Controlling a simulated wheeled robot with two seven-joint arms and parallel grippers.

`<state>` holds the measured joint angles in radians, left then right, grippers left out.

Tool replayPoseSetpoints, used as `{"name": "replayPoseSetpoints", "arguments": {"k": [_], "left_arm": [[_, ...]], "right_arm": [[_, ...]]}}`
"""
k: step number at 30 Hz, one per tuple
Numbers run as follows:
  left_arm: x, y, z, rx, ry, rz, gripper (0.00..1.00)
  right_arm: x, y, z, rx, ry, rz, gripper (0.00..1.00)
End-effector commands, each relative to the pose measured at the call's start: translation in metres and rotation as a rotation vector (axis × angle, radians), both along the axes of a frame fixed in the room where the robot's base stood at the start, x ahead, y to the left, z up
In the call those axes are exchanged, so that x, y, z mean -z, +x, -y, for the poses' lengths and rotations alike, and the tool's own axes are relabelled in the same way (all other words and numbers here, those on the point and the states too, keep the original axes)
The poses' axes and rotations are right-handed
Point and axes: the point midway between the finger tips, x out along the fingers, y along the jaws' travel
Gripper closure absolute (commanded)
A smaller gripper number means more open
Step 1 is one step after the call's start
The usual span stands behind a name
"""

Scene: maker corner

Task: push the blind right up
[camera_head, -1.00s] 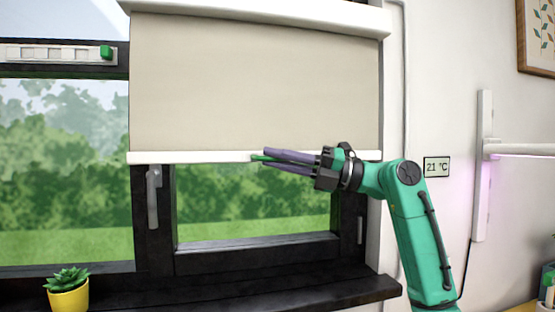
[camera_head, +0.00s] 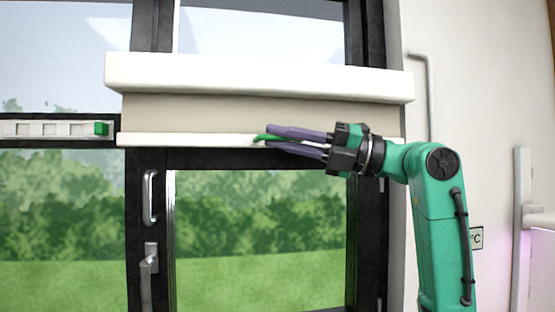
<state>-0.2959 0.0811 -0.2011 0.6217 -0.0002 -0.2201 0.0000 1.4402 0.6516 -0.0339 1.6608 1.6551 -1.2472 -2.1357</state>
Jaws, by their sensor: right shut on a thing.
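The beige blind (camera_head: 200,112) shows as a narrow strip of cloth between its white top housing (camera_head: 250,75) and its white bottom bar (camera_head: 190,140). My right gripper (camera_head: 264,139) is at the bottom bar, with its purple fingers shut on a green tab (camera_head: 268,137) at the middle of the bar. The fingers and wrist hide part of the bar's right half. My left gripper is not in view.
Dark window frames with handles (camera_head: 149,275) stand below and left of the blind. A white vent strip with a green slider (camera_head: 101,128) is at the left. A white wall with a pipe and a wall fixture (camera_head: 522,190) is at the right.

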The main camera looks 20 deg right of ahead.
Motion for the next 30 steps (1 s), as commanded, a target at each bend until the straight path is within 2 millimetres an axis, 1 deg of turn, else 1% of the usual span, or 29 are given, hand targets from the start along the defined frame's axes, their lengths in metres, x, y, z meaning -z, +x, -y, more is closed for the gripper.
{"name": "replayPoseSetpoints", "arguments": {"k": [1, 3, 6, 9, 14, 24, 25, 27, 30], "left_arm": [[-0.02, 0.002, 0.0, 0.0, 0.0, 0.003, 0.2], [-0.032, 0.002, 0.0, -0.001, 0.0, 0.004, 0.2], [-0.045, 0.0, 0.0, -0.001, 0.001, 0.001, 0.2], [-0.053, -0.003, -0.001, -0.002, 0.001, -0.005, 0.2], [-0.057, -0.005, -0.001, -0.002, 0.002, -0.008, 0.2], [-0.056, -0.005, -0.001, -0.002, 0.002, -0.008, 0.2], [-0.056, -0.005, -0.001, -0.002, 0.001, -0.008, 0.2], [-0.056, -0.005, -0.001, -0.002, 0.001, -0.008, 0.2], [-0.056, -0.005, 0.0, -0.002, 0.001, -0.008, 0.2]], "right_arm": [[-0.023, -0.002, 0.0, 0.0, 0.004, -0.002, 1.0], [-0.037, -0.003, 0.0, 0.0, 0.002, -0.005, 1.0], [-0.053, -0.004, 0.0, 0.001, 0.003, -0.006, 1.0], [-0.062, -0.004, 0.001, 0.001, 0.003, -0.006, 1.0], [-0.068, -0.004, 0.001, 0.002, 0.003, -0.006, 1.0], [-0.07, -0.005, 0.002, 0.004, 0.007, 0.0, 1.0], [-0.07, -0.005, 0.002, 0.004, 0.007, 0.001, 0.79], [-0.069, -0.005, 0.001, 0.003, 0.006, -0.001, 0.56], [-0.068, -0.005, 0.001, 0.004, 0.004, -0.002, 0.56]]}}
